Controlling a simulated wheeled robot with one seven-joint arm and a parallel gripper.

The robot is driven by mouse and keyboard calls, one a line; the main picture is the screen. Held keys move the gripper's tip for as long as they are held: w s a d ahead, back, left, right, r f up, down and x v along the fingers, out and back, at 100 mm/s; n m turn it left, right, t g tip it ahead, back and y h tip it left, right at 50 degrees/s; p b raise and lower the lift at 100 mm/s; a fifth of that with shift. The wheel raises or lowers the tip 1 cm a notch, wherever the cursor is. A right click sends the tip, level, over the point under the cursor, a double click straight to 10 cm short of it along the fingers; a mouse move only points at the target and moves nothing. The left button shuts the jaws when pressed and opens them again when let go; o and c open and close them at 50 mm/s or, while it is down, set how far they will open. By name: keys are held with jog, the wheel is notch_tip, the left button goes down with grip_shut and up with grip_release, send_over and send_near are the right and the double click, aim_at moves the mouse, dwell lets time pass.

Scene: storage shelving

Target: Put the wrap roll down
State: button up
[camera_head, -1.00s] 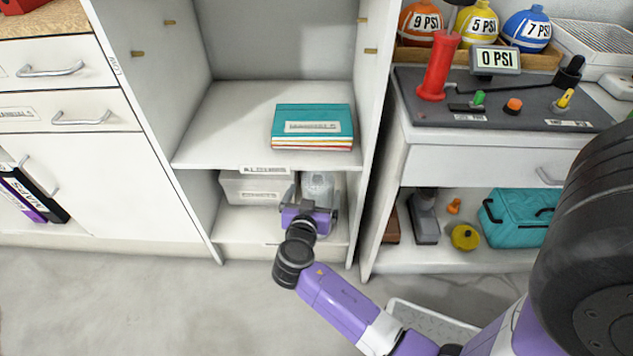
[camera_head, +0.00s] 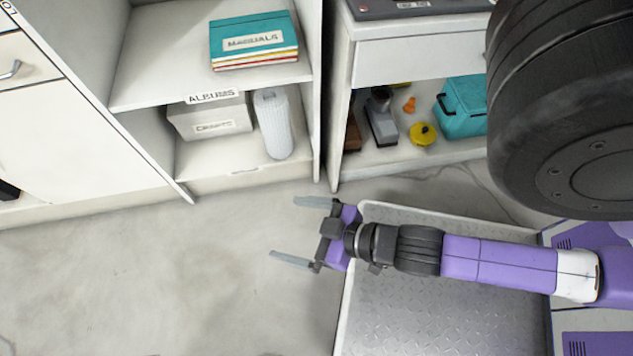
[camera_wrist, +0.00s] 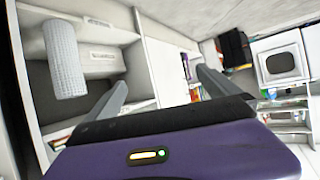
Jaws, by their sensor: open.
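The wrap roll (camera_head: 273,122) is a pale, textured cylinder. It stands upright on the lower shelf (camera_head: 225,156), to the right of a grey box labelled CRAFTS (camera_head: 212,122). It also shows in the wrist view (camera_wrist: 64,58), at the upper left. My gripper (camera_head: 281,230) is open and empty, out over the floor in front of the shelving and clear of the roll. Its two fingers point left in the head view, spread wide apart. In the wrist view nothing lies between the fingers.
Teal manuals (camera_head: 254,40) lie on the shelf above. To the right, a lower shelf holds a yellow object (camera_head: 423,134) and a teal bag (camera_head: 463,106). The floor (camera_head: 170,275) left of my gripper is clear.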

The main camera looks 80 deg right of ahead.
jog(key=s+a+r+n+t+y, duration=0.1)
jog(key=s+r, duration=0.3)
jog(key=r, duration=0.7)
jog(key=shift+s+a+r+n+t+y, duration=0.3)
jog(key=shift+s+a+r+n+t, duration=0.1)
jog(key=shift+a+t, duration=0.25)
notch_tip(320, 180, up, 28)
jog(key=p, duration=2.8)
jog(key=shift+r+p, duration=0.2)
jog(key=shift+p, duration=0.1)
